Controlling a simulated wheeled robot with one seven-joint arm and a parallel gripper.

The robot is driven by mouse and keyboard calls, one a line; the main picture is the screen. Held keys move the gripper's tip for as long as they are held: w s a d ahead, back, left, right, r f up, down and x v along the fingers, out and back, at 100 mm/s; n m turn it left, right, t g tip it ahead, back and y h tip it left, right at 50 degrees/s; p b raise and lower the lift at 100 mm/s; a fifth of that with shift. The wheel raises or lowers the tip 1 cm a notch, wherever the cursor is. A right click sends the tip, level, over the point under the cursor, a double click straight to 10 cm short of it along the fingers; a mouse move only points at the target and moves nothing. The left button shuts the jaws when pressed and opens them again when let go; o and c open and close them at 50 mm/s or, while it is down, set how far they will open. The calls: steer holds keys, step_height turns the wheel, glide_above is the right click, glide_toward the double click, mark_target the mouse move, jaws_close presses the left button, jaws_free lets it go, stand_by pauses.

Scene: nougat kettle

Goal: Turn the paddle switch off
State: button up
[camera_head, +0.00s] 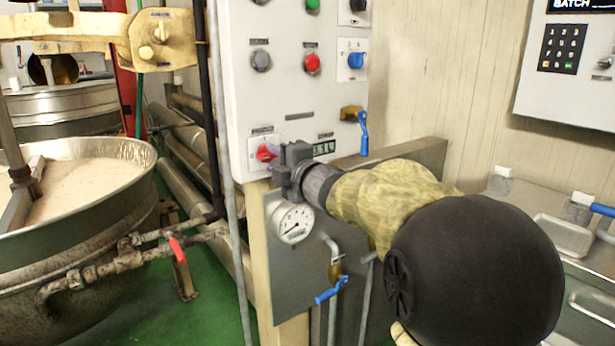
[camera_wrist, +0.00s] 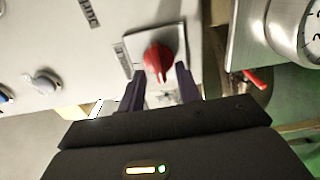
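A red rotary knob (camera_head: 267,152) sits on a small white plate low on the light control panel (camera_head: 240,100). It also shows in the wrist view (camera_wrist: 158,60). Which control is the paddle switch cannot be read from the labels. My gripper (camera_wrist: 160,78) is open, with one dark finger on each side of the red knob's near end. I cannot tell whether the fingers touch it. In the head view my gripper (camera_head: 274,168) is at the panel's lower edge, beside the red knob.
Above are a red button (camera_head: 312,64), a grey knob (camera_head: 260,61) and a blue knob (camera_head: 356,60). A pressure gauge (camera_head: 293,223) is just below my gripper. A large kettle (camera_head: 100,235) stands left.

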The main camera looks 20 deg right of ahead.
steer(key=p+v, duration=0.2)
steer(key=v, duration=1.3)
steer(key=shift+s, duration=0.2)
step_height(320, 180, down, 18)
steer(key=d+m+g+h, duration=0.1)
steer(key=m+g+h, duration=0.5)
steer(key=m, duration=0.8)
steer(key=s+a+f+m+g, duration=0.3)
steer(key=s+f+m+g, duration=0.1)
steer(key=s+f, duration=0.25)
steer(key=s+a+f+m+g, duration=0.3)
steer(key=s+f+m+g, duration=0.1)
steer(key=s+f, duration=0.25)
step_height(320, 180, up, 36)
steer(key=p, duration=3.6)
steer(key=shift+w+g, duration=0.25)
steer(key=shift+g, duration=0.05)
steer(key=shift+f, duration=0.15)
